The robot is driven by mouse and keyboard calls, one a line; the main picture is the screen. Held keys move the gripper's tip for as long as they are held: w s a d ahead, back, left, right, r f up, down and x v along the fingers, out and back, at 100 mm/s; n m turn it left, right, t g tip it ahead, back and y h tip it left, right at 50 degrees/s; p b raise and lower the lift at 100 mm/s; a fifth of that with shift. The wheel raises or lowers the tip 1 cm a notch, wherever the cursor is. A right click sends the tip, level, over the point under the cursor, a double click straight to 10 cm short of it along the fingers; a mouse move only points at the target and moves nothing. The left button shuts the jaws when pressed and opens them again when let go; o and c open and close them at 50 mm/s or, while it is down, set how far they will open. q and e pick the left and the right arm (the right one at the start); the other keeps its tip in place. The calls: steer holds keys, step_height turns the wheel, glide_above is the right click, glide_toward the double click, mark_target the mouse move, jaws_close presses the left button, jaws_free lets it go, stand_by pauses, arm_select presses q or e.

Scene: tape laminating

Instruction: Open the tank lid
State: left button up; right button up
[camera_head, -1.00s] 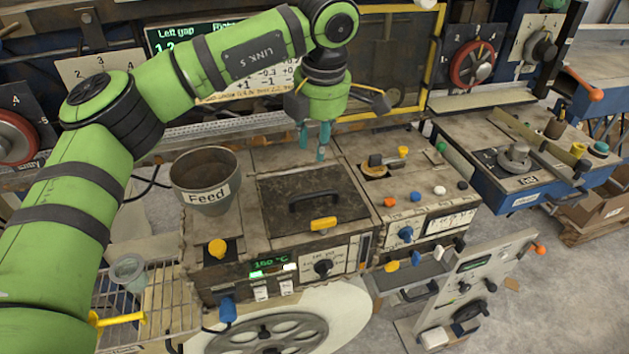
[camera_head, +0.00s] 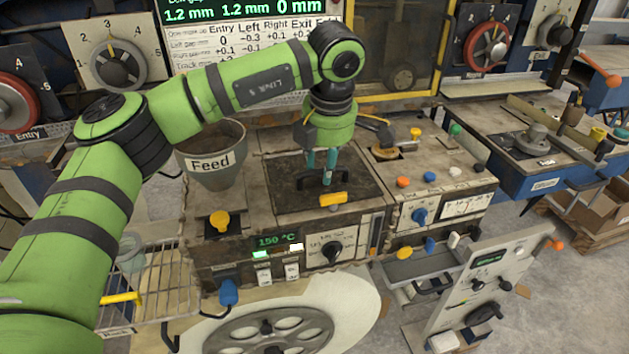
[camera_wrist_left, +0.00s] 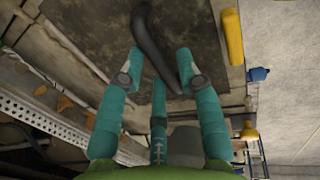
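The tank lid (camera_head: 362,181) is a dark, worn square plate lying flat on top of the machine. A black bar handle stands on it; in the left wrist view the handle (camera_wrist_left: 152,38) runs down between my teal fingers. A yellow latch (camera_head: 333,199) sits at the lid's front edge. My left gripper (camera_head: 320,172) points down over the lid with its fingertips at the handle. In the left wrist view its fingers (camera_wrist_left: 160,72) are spread, with gaps to the handle. My right gripper is out of view.
The Feed hopper (camera_head: 212,165) stands left of the lid. Right of it is a panel with coloured knobs (camera_head: 403,181). Below the front are the temperature display (camera_head: 271,241) and a dial (camera_head: 331,250). A wire basket (camera_head: 150,285) is at the lower left.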

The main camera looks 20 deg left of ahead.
arm_select(q)
steer(key=shift+f, duration=0.15)
jaws_close()
steer(key=shift+s, duration=0.1)
steer(key=shift+r, duration=0.2)
steer(key=shift+w+a+r+p, duration=0.15)
steer(key=shift+w+r+p, duration=0.1)
steer(key=shift+r+p, duration=0.35)
steer(key=shift+w+a+r+p, duration=0.1)
steer(key=shift+w+r+p, duration=0.15)
steer(key=shift+r+p, duration=0.3)
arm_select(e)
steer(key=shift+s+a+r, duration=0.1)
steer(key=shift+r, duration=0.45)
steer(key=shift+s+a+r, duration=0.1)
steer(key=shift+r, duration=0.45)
arm_select(q)
steer(key=shift+r, duration=0.15)
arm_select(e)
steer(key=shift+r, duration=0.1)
